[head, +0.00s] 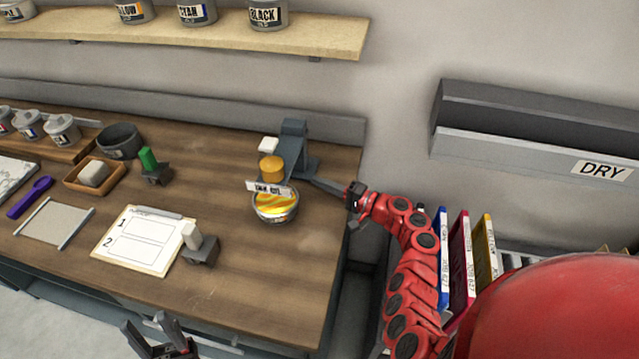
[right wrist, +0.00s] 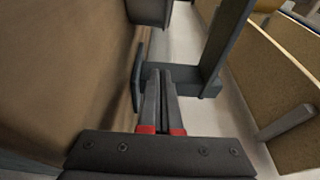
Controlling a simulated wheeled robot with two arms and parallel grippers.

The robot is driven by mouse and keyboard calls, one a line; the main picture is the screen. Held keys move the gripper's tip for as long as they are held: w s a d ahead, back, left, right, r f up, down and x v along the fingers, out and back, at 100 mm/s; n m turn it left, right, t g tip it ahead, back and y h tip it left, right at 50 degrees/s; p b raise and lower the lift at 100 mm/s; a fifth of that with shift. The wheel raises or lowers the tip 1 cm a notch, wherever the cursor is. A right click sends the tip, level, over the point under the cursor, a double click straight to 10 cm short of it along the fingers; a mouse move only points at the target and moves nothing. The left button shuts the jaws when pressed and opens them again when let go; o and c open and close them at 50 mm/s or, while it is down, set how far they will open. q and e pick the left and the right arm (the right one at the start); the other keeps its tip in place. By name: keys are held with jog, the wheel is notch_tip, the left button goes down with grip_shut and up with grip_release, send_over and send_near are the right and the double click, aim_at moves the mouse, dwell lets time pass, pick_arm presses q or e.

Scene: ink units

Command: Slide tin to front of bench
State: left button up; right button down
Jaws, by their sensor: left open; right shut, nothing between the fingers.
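The tin (head: 275,205) is a round metal can with swirled yellow-orange contents and a white label at its back rim. It stands upright on the brown wooden bench (head: 260,275), near its right end. My right gripper (head: 316,182) is shut and empty, reaching in from the right, behind and to the right of the tin; I see no contact with it. Its closed fingers (right wrist: 160,75) also show in the right wrist view, where I cannot make out the tin. My left gripper (head: 156,328) is open and empty below the bench's front edge.
A grey stand (head: 293,138) and an amber cylinder (head: 272,168) are behind the tin. A grey block with a white knob (head: 200,248) and a clipboard (head: 142,222) lie to its left. The bench in front of the tin is clear.

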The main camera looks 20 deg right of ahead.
aim_at(276, 203)
jog(key=x, duration=0.6)
jog(key=shift+p, duration=0.35)
jog(key=shift+a+r+p, duration=0.2)
jog(key=shift+a+p, duration=0.2)
jog(key=shift+p, duration=0.25)
jog(key=shift+s+a+p, duration=0.6)
jog(key=shift+s+p, duration=0.3)
jog(key=shift+s, duration=0.1)
jog(key=shift+s+a, duration=0.15)
jog(key=shift+s, duration=0.05)
jog(key=shift+s+a+f, duration=0.1)
jog(key=shift+s+f, duration=0.1)
